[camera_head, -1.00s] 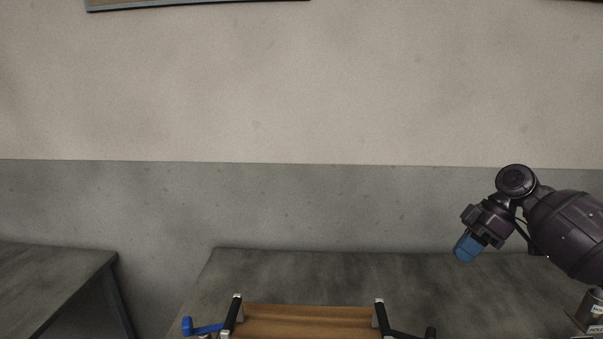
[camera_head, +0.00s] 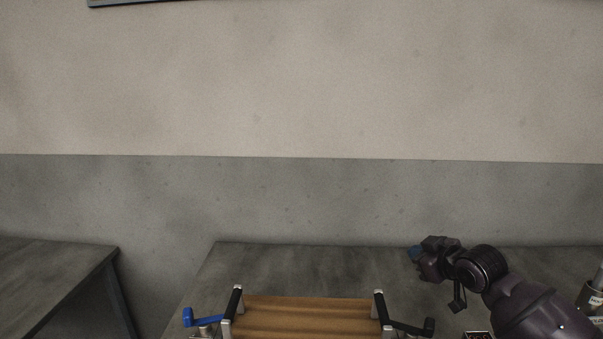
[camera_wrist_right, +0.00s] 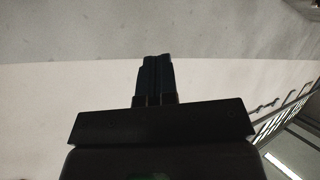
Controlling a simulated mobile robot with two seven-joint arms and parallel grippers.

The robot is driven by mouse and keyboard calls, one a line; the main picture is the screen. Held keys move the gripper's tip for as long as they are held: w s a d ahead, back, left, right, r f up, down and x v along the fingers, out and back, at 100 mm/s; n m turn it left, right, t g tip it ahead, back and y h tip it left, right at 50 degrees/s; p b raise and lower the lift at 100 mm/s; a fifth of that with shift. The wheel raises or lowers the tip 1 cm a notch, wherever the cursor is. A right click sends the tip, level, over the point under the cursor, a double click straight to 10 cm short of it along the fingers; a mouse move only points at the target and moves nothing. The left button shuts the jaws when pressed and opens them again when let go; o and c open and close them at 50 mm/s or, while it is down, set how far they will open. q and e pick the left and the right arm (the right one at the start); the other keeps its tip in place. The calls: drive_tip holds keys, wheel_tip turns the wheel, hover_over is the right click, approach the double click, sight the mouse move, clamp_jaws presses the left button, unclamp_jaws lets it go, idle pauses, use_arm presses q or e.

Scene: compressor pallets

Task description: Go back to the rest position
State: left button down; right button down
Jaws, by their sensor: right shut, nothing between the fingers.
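My right gripper (camera_head: 415,254) is in the head view at the right, over the dark grey table (camera_head: 300,262). My left gripper is not in view.
A wooden-topped piece (camera_head: 308,314) with dark handles on both sides sits at the front of the table. A blue lever (camera_head: 200,319) sticks out at its left. A grey container (camera_head: 592,298) stands at the right edge. Another table (camera_head: 50,270) is at the left.

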drive_tip(key=s+f+m+h+b, duration=0.2)
drive_tip(key=s+f+m, duration=0.1)
drive_tip(key=s+f, duration=1.3)
drive_tip(key=s+f+m+g+h+b, duration=0.1)
drive_tip(key=s+f+m+h+b, duration=0.1)
drive_tip(key=s+f, duration=1.4)
drive_tip(key=s+m+b, duration=0.1)
drive_tip(key=s, duration=0.4)
drive_tip(key=shift+d+f+m+h, duration=0.25)
drive_tip(key=shift+d+m+h, duration=0.05)
drive_tip(key=shift+d+m, duration=0.1)
